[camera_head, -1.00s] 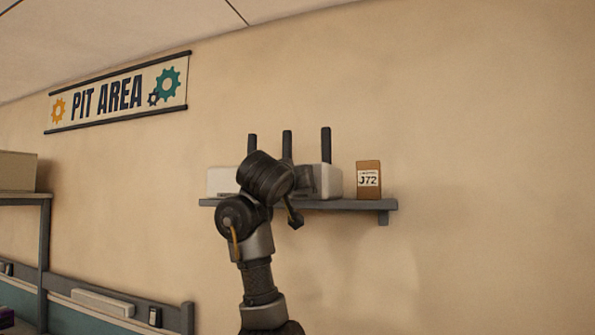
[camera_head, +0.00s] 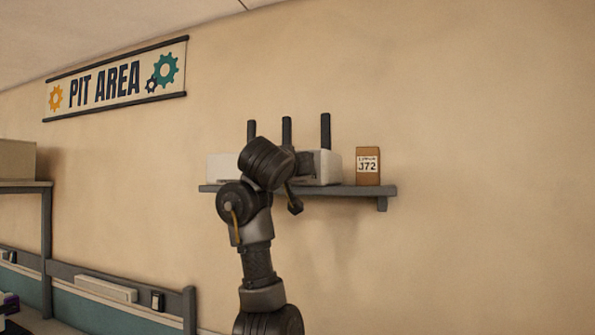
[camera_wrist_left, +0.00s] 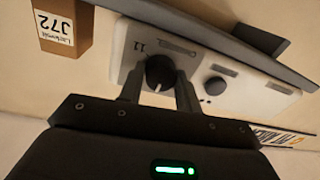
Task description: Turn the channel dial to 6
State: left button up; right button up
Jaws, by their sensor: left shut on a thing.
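A white box-shaped device (camera_head: 327,168) with several dark upright antennas stands on a wall shelf, partly hidden behind my left arm in the head view. In the left wrist view its white front (camera_wrist_left: 255,94) shows a dark round dial (camera_wrist_left: 159,70) with a light pointer mark near its lower edge. A dark marking that looks like 11 is beside the dial. My left gripper (camera_wrist_left: 159,82) is shut on the dial, one finger on each side. A second dark round knob (camera_wrist_left: 215,86) sits apart from it. My right gripper is not in view.
A brown box labelled J72 (camera_head: 368,166) stands just right of the device; it also shows in the left wrist view (camera_wrist_left: 68,27). The grey shelf (camera_head: 350,191) runs under both. The wall right of the shelf is bare. A rack (camera_head: 46,240) stands at far left.

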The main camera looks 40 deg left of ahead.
pick_arm(q)
jog(key=shift+f+m+t+b, duration=0.15)
jog(key=shift+m+t+b, duration=0.25)
jog(key=shift+m+b, duration=4.9)
jog(key=shift+m+p, duration=0.45)
jog(key=shift+m, duration=0.25)
jog(key=o, duration=1)
jog(key=shift+s, duration=0.1)
jog(key=shift+c, duration=0.2)
